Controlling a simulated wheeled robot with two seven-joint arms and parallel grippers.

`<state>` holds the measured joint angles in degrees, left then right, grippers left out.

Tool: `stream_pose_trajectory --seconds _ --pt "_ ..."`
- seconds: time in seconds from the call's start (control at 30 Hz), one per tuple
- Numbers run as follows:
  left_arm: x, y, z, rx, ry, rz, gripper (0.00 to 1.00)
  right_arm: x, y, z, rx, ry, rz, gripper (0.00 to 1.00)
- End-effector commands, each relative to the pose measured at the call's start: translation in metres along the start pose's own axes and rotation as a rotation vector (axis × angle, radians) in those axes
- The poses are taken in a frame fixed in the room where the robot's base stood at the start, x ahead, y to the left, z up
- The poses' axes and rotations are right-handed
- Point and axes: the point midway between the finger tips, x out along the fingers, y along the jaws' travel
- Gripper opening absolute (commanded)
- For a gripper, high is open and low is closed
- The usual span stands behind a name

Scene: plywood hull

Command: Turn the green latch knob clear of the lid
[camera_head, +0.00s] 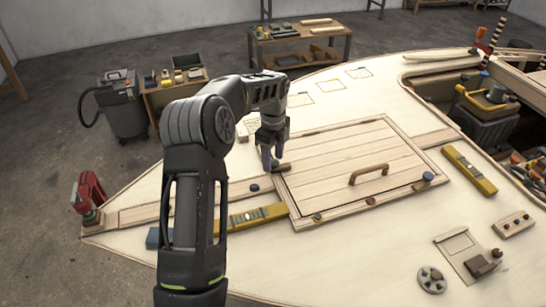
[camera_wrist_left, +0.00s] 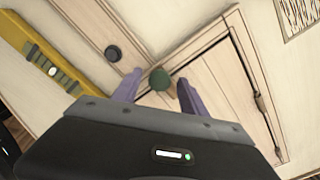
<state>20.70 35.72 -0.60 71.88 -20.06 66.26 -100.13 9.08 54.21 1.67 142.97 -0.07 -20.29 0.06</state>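The green latch knob (camera_wrist_left: 160,79) shows in the left wrist view at the edge of the lid, between my left fingertips. A small gap shows on each side of it, so the fingers look apart from it. My left gripper (camera_head: 272,160) points down at the lid's left corner in the head view, and its open fingers also show in the wrist view (camera_wrist_left: 159,78). In the head view the fingers largely hide the knob; a short brown latch piece (camera_head: 282,168) shows beside them. The plank lid (camera_head: 345,150) lies closed in its frame. My right gripper is not in view.
A dark round knob (camera_wrist_left: 113,53) sits on the strip beside the lid. A yellow level (camera_head: 258,214) lies near it, and another (camera_head: 468,169) lies right of the lid. The lid has a brown handle (camera_head: 368,173) and a blue knob (camera_head: 428,177) at its right corner.

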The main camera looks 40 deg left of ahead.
Motion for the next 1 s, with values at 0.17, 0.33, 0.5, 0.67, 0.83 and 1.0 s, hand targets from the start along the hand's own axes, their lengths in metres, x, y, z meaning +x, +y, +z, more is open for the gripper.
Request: stream_pose_trajectory --seconds 0.17,0.33,0.5,0.67,0.83,1.0 --pt "-0.0004 -0.0001 0.0000 0.000 0.000 0.000 0.35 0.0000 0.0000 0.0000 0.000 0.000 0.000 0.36" --pt "-0.0005 -0.0001 0.0000 0.000 0.000 0.000 0.21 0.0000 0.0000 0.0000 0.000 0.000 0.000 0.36" --pt "-0.0006 -0.0001 0.0000 0.000 0.000 0.000 0.07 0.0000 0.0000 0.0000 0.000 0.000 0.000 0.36" --pt "-0.0007 -0.0001 0.0000 0.000 0.000 0.000 0.00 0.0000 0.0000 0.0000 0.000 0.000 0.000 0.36" --pt "-0.0007 -0.0001 0.0000 -0.001 0.000 0.000 0.00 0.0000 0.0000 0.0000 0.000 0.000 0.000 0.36" --pt "-0.0007 0.0000 0.0001 -0.019 0.000 0.000 0.00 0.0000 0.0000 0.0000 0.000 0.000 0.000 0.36"
